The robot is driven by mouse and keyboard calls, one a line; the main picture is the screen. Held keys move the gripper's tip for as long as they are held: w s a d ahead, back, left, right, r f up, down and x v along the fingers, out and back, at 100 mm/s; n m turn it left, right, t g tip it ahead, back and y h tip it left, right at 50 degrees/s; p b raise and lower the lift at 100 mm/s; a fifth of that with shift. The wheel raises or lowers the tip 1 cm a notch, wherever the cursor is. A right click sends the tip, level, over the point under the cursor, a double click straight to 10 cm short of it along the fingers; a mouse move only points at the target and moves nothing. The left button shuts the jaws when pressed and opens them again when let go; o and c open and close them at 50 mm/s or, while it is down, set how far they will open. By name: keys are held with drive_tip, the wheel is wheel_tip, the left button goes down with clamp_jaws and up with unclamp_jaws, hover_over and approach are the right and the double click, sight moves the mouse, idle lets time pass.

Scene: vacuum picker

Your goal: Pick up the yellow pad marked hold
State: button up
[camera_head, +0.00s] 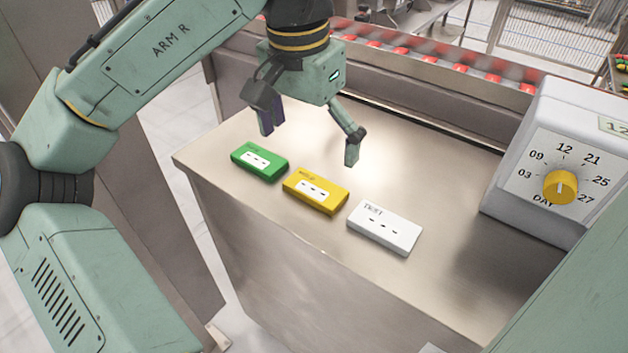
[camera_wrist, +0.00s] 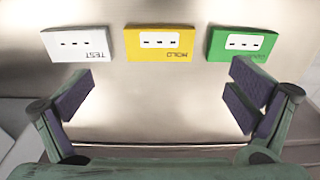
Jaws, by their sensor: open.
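The yellow pad (camera_head: 316,191) lies flat on the metal counter (camera_head: 420,160), between a green pad (camera_head: 260,162) and a white pad (camera_head: 384,228). In the wrist view the yellow pad (camera_wrist: 160,43) is at the top middle, its HOLD marking upside down. There the white pad (camera_wrist: 78,44) marked TEST is at left and the green pad (camera_wrist: 240,44) at right. My gripper (camera_head: 308,140) is open and empty above the counter, behind the pads. In the wrist view my gripper's fingers (camera_wrist: 165,100) are spread wide, with bare counter between them.
A white box with a yellow dial (camera_head: 561,187) stands at the counter's right end. A conveyor with red items (camera_head: 430,57) runs behind the counter. The counter's front edge is close to the pads. The counter between the white pad and the dial box is clear.

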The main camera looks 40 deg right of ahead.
sight(315, 188)
drive_tip(key=f, duration=0.6)
drive_tip(key=d+f+p, duration=0.1)
drive_tip(key=f, duration=0.2)
drive_tip(key=shift+w, duration=0.15)
drive_tip(key=shift+c, duration=0.2)
drive_tip(key=c, duration=1)
drive_tip(key=shift+r, duration=0.1)
drive_tip(key=shift+c, duration=0.2)
